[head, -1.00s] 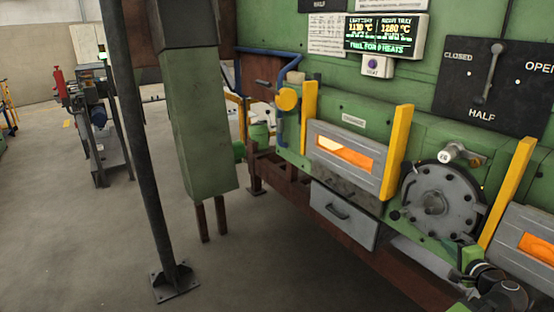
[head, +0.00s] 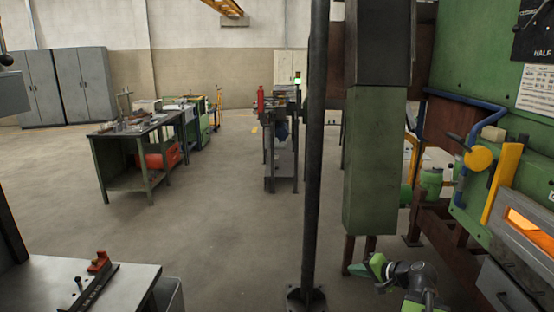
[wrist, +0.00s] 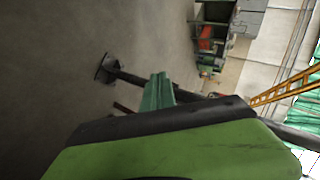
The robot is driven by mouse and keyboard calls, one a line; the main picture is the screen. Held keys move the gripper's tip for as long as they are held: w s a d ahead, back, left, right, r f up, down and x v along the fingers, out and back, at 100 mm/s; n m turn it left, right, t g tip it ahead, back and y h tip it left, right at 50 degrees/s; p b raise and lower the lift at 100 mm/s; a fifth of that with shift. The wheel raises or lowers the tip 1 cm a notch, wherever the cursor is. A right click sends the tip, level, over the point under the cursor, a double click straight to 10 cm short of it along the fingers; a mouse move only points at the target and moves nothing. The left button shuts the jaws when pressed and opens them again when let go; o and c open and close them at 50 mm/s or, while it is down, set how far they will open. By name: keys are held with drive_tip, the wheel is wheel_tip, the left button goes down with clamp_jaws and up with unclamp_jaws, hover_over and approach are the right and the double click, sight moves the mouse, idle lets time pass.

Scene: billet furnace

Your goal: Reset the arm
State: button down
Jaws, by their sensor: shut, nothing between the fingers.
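My arm shows at the bottom right of the head view, in front of the foot of the green column. My gripper (head: 372,267) is the green end at its left, small in the picture; it is shut and holds nothing.
A dark post (head: 315,150) and a green column (head: 375,165) stand close by my arm. The furnace (head: 500,80) with its glowing window (head: 530,228) is at the right. A grey table (head: 130,280) is at the lower left, a workbench (head: 125,140) farther back. Open floor lies between.

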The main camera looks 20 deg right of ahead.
drive_tip(key=a+f+n+g+p, duration=0.1)
drive_tip(key=a+f+n+g, duration=0.15)
drive_tip(key=a, duration=0.95)
drive_tip(key=a+f+n+g+p, duration=0.1)
drive_tip(key=a+f+n+g, duration=0.2)
drive_tip(key=a, duration=0.9)
drive_tip(key=a+f+n+g, duration=0.1)
drive_tip(key=a+n+g, duration=0.25)
drive_tip(key=a, duration=0.85)
drive_tip(key=s+d+f+n+g+h, duration=0.1)
drive_tip(key=s+d+f+g+h, duration=0.1)
drive_tip(key=s+d+h, duration=0.2)
drive_tip(key=s+d, duration=0.1)
drive_tip(key=d, duration=0.2)
drive_tip(key=shift+s+n, duration=0.3)
drive_tip(key=shift+s, duration=0.05)
